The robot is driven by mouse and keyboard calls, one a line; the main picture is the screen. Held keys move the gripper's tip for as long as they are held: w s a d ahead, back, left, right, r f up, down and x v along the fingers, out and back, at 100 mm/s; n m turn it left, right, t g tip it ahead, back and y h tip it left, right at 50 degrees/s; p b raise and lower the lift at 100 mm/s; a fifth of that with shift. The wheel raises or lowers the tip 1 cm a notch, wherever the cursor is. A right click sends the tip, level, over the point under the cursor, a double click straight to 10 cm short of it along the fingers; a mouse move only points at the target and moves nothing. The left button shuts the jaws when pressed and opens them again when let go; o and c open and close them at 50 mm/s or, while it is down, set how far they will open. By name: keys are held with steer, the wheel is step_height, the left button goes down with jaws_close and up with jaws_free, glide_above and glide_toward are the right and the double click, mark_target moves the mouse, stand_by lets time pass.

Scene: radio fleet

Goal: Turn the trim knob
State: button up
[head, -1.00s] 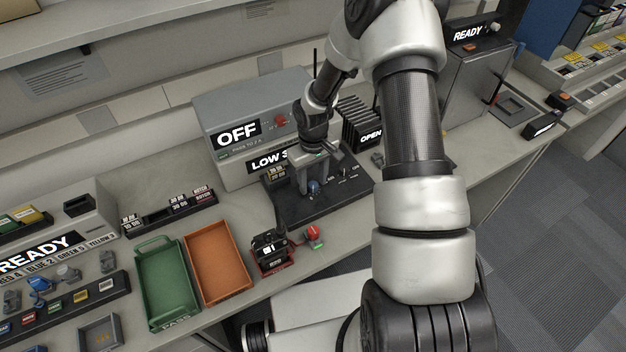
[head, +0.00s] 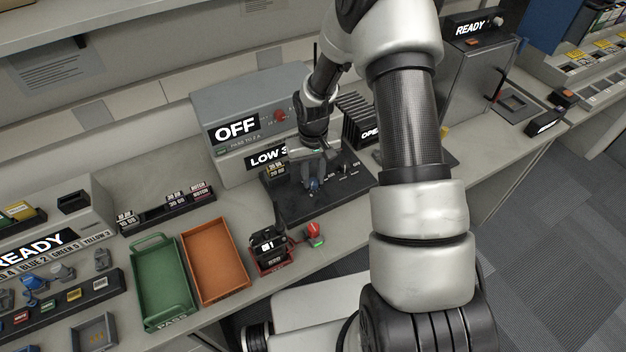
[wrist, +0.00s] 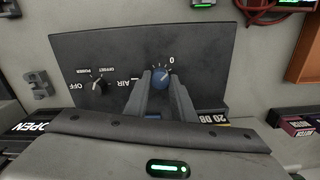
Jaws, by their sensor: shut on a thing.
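The fingers hide part of the knob and some panel lettering.
A black knob (wrist: 97,83) marked "OFF" and "POWER" sits on the same panel. A grey unit reading "OFF" and "LOW 3" (head: 240,130) stands behind. An orange tray (head: 215,262), a green tray (head: 162,285) and a small black device (head: 270,248) stand in front to the left.

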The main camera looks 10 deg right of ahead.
steer(key=m+b, duration=0.2)
steer(key=m, duration=0.1)
steer(key=shift+f+m, duration=0.15)
steer(key=shift+m, duration=0.15)
steer(key=m+b, duration=0.1)
steer(key=m, duration=0.2)
steer(key=shift+m+b, duration=0.3)
steer(key=shift+b, duration=0.05)
steer(key=m, duration=0.3)
steer(key=shift+m, duration=0.3)
steer(key=shift+s+m, duration=0.1)
steer(key=shift+m, duration=1.8)
steer(key=o, duration=1.1)
steer(key=shift+c, duration=0.2)
steer(key=shift+r, duration=0.2)
